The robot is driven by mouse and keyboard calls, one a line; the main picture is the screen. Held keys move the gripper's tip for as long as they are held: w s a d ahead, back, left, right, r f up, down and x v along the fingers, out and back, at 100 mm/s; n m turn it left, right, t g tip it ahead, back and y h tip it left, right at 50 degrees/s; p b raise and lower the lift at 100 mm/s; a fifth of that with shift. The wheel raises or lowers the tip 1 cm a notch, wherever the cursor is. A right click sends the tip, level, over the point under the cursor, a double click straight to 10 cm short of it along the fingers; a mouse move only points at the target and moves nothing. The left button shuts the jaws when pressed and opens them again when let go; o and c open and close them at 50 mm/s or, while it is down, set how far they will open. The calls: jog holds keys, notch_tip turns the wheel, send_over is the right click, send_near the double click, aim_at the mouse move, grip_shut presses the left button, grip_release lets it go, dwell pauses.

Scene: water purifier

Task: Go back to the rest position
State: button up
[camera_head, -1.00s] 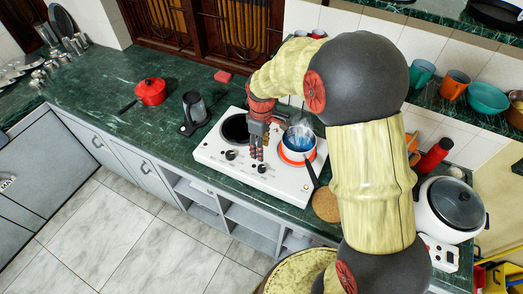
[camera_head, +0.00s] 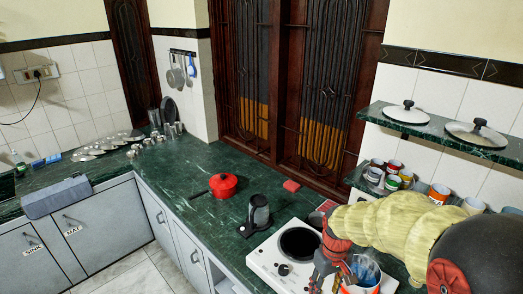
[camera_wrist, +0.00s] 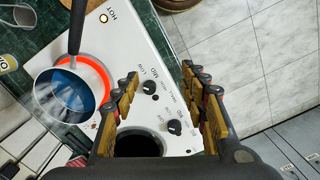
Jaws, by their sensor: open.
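My gripper (camera_head: 328,272) is above the white two-burner stove (camera_head: 262,258), at the lower right of the head view. In the wrist view my gripper (camera_wrist: 160,76) is open, with nothing between its fingers, over the knob side of the stove (camera_wrist: 125,50). A pot with blue liquid (camera_wrist: 62,98) sits on the glowing orange burner, to the left of the fingers and apart from them. In the head view the pot (camera_head: 366,270) is partly hidden by my arm, and pale steam shows above it.
A red pot (camera_head: 223,186) and a dark glass jug (camera_head: 259,212) stand on the green counter (camera_head: 185,165). Floor tiles (camera_wrist: 225,35) lie right of the stove in the wrist view.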

jog(key=s+r+m+t+b, duration=0.3)
jog(key=s+r+t+b, duration=0.2)
jog(key=s+r, duration=0.9)
jog(key=shift+s+r+m+t, duration=0.25)
jog(key=shift+s+m+t, duration=0.25)
jog(key=shift+s, duration=0.7)
